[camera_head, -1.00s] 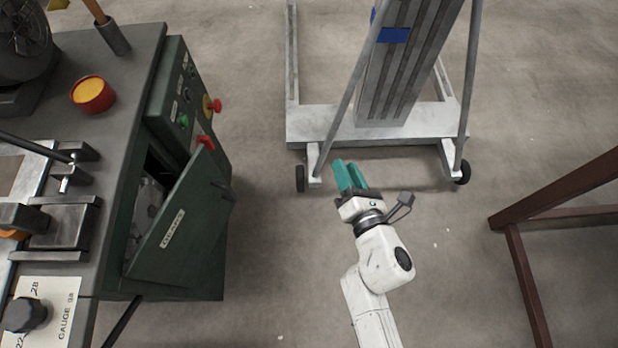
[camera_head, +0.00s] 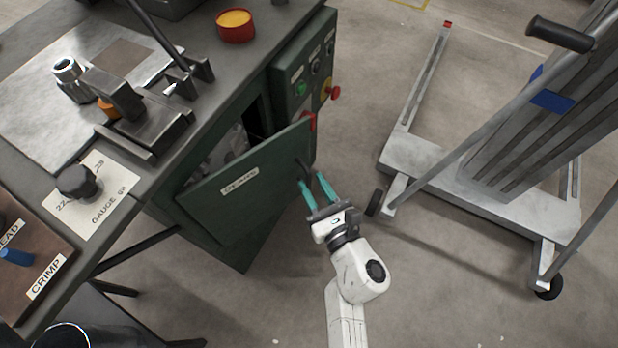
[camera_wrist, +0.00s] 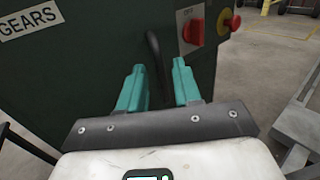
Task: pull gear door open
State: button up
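The gear door (camera_head: 245,185) is a dark green panel with a "GEARS" label, on the front of the green machine cabinet. It stands partly ajar, with a dark gap along its top showing grey parts inside. The door also fills the left of the wrist view (camera_wrist: 60,75). Its black handle (camera_wrist: 155,58) is a curved bar near the door's right edge. My gripper (camera_head: 312,182) is open, its two teal fingers pointing at the handle. In the wrist view the handle appears between the fingertips (camera_wrist: 157,78); I cannot tell whether they touch it.
A control panel with a red OFF switch (camera_wrist: 193,31) and a red-yellow button (camera_head: 330,92) is right of the door. A wheeled grey lift frame (camera_head: 480,190) stands to the right. Clear floor (camera_head: 440,295) lies below it.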

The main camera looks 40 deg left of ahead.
aim_at(309, 179)
jog(key=shift+x, duration=1.5)
grip_shut()
